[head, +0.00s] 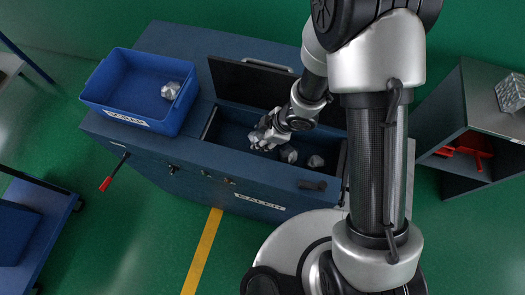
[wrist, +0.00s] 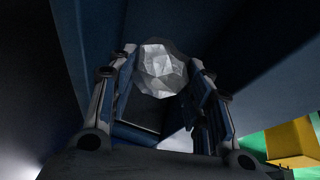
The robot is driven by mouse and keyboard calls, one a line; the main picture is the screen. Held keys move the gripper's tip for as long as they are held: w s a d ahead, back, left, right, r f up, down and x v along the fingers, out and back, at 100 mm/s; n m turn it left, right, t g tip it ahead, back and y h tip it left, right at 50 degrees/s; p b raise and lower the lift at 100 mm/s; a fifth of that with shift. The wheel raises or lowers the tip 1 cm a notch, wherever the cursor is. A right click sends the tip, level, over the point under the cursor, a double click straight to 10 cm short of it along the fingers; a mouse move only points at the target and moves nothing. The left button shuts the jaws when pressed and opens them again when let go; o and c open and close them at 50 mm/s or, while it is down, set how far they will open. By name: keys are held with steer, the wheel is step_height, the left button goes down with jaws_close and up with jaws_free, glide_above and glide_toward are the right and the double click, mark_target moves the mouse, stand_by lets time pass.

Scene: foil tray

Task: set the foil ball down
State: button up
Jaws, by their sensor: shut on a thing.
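My gripper (head: 263,134) reaches into the open chamber of the blue baler (head: 220,184). In the wrist view my gripper (wrist: 160,72) is shut on a crumpled silver foil ball (wrist: 161,70), which sits between the two fingers. In the head view the held ball partly blends with the grey fingers. Two more foil balls, one (head: 289,154) beside my gripper and one (head: 316,161) further right, lie on the chamber floor. I cannot tell whether the held ball touches the floor.
A blue bin (head: 103,82) with foil (head: 171,90) in it stands on the baler's left top. The baler's dark lid (head: 250,82) stands open behind the chamber. A shelf unit (head: 467,100) at right carries a foil block (head: 511,93). A red-handled lever (head: 106,183) sticks out at front left.

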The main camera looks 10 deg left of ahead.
step_height(320, 180, down, 8)
steer(key=b, duration=0.3)
steer(key=shift+r+b, duration=0.15)
steer(key=shift+b, duration=0.15)
steer(key=shift+r, duration=0.1)
steer(key=o, duration=0.8)
steer(key=shift+r, duration=0.15)
steer(key=p+v, duration=0.6)
steer(key=v, duration=0.5)
steer(key=shift+d+r, duration=0.2)
steer(key=shift+r, duration=0.15)
